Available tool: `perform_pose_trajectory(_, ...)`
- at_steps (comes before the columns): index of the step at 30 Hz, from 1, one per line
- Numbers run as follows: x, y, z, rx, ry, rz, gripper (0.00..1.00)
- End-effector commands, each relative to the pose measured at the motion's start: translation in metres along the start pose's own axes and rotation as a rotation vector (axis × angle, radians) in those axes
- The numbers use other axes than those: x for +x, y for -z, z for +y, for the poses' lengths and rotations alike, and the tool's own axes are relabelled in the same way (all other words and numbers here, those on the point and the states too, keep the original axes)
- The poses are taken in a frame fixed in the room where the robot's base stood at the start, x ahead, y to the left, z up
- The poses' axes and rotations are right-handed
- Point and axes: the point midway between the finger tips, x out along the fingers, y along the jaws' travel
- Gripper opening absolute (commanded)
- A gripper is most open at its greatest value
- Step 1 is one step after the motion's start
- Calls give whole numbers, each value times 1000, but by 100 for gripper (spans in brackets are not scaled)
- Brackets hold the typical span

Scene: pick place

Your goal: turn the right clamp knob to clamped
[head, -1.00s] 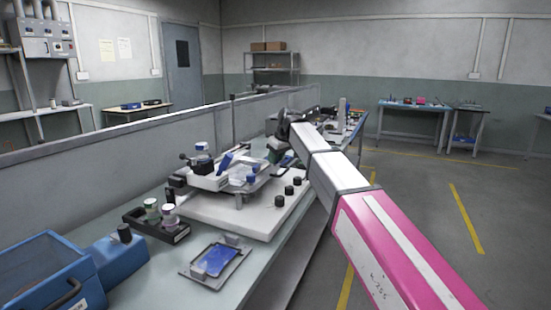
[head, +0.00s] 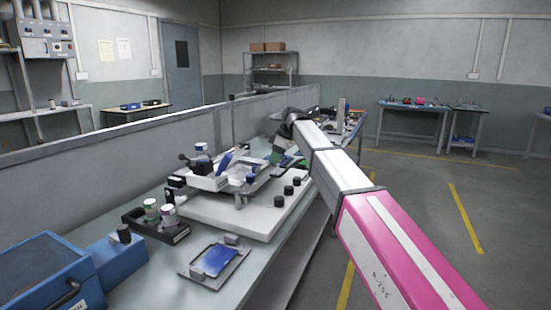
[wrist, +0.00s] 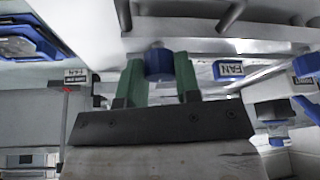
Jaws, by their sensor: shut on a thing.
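My gripper (wrist: 160,75) has green fingers on both sides of a blue clamp knob (wrist: 158,60) in the wrist view and is shut on it. In the head view the gripper (head: 277,156) is small, at the far right side of the fixture, and the knob in it cannot be made out. The fixture (head: 207,179) is a pale raised assembly on a white base plate (head: 235,217). Another blue knob (head: 251,178) shows on its near side. Which way the held knob is turned cannot be read.
Several black knobs (head: 279,201) line the plate's right edge. A dark holder (head: 172,233) with jars, a tray (head: 213,262) with a blue item and a blue bin (head: 45,275) stand nearer.

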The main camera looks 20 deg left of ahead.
Motion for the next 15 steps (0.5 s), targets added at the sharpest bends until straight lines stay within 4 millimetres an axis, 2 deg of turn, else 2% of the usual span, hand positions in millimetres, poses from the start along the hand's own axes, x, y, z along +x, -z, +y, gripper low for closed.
perform_pose_trajectory(11, 0, 0, 0, -4, 2, -1, 7)
perform_pose_trajectory(12, 0, 0, 0, -4, 2, -1, 34)
perform_pose_trajectory(14, 0, 0, 0, -4, 2, -1, 54)
perform_pose_trajectory(15, 0, 0, 0, -4, 2, -1, 56)
